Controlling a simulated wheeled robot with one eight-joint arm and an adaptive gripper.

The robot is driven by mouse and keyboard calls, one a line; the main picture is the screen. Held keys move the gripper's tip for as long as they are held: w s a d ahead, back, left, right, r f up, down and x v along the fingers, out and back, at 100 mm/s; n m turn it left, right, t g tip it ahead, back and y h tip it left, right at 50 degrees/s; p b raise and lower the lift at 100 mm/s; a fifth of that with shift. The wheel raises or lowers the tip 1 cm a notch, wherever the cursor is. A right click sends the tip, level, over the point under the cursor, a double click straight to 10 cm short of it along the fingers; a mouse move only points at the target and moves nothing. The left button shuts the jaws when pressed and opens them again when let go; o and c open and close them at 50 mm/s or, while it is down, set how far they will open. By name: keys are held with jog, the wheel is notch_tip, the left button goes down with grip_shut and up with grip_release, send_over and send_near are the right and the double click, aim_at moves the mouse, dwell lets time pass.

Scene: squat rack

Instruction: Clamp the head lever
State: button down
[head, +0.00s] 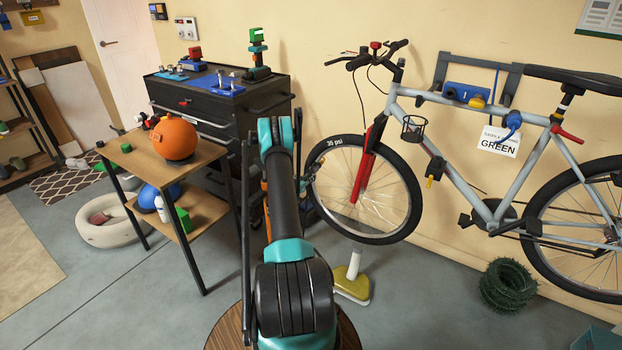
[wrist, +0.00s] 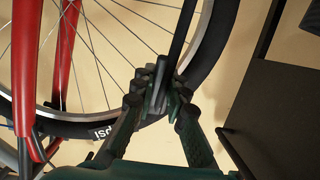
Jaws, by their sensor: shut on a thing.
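In the wrist view my gripper (wrist: 157,92) is shut on a small dark grey piece (wrist: 159,76), beside the rim and spokes of the bicycle's front wheel (wrist: 203,55). A thick black bar or hose (wrist: 184,28) runs up from that piece. I cannot tell whether the piece is the head lever, or whether it touches a valve. In the head view the front wheel (head: 408,214), marked 35 psi, shows right of my arm.
The bicycle (head: 420,140) hangs beside the wall on a grey rack (head: 440,70). A black tool cabinet (head: 200,110) stands behind my arm. A wooden side table (head: 135,150) with an orange ball (head: 174,139) is on the left. A green coil (head: 508,286) lies on the right floor.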

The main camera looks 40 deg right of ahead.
jog(key=g+y, duration=0.1)
jog(key=y, duration=0.2)
jog(key=a+r+g+y, duration=0.1)
jog(key=g+y, duration=0.1)
jog(key=y, duration=0.2)
jog(key=s+a+r+g+y, duration=0.1)
jog(key=y, duration=0.2)
jog(key=shift+a+r, duration=0.1)
jog(key=shift+g+y, duration=0.3)
jog(key=shift+y, duration=0.1)
dwell(0.3)
jog(key=c, duration=1.5)
grip_release()
jog(key=v, duration=1.2)
